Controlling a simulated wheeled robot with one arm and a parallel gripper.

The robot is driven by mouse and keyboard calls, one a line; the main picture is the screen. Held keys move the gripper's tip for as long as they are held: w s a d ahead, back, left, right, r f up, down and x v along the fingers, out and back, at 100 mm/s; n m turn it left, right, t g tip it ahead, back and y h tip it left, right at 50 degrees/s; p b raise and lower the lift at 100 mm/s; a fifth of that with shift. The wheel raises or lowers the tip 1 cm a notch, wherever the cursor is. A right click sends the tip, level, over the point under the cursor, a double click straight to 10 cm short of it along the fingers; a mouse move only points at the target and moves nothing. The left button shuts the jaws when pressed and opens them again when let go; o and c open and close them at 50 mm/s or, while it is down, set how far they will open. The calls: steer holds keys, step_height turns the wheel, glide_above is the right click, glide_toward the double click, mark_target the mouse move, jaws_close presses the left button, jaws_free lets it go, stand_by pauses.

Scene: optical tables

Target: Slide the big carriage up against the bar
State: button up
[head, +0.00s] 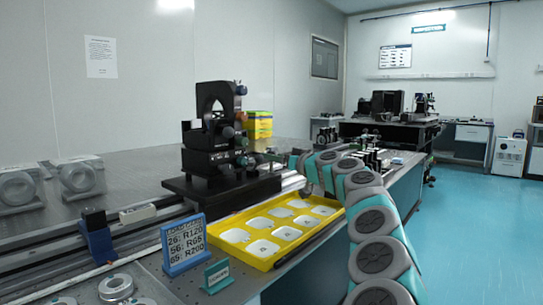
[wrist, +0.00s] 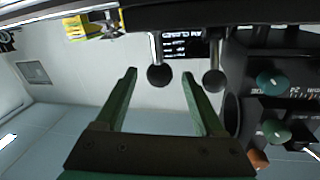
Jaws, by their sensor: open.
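The big carriage (head: 215,150) is a tall black mount with a round opening and side knobs, upright on a wide black base on the rail (head: 125,230). The wrist view shows part of it, with teal, green and orange knobs (wrist: 272,130), at the right. Two black ball-ended rods (wrist: 160,76) show there too. My gripper (wrist: 160,73) is open, its green fingers apart, one ball appearing between the tips and the other beside the right finger; contact cannot be told. In the head view my gripper is not clear. A blue block (head: 98,237) sits at the rail, left of the carriage. I cannot tell which part is the bar.
A yellow tray (head: 222,238) with several white pads lies in front of the rail. A blue sign (head: 184,245) and a small green sign (head: 218,276) stand at the front. Round grey mounts (head: 80,177) stand behind the rail. Yellow boxes (head: 259,125) stand behind the carriage.

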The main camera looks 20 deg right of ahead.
steer(key=shift+w, duration=0.6)
steer(key=shift+w+a+p, duration=0.3)
steer(key=shift+w+a, duration=0.1)
steer(key=shift+w, duration=0.1)
steer(key=shift+c, duration=0.3)
jaws_close()
stand_by(0.6)
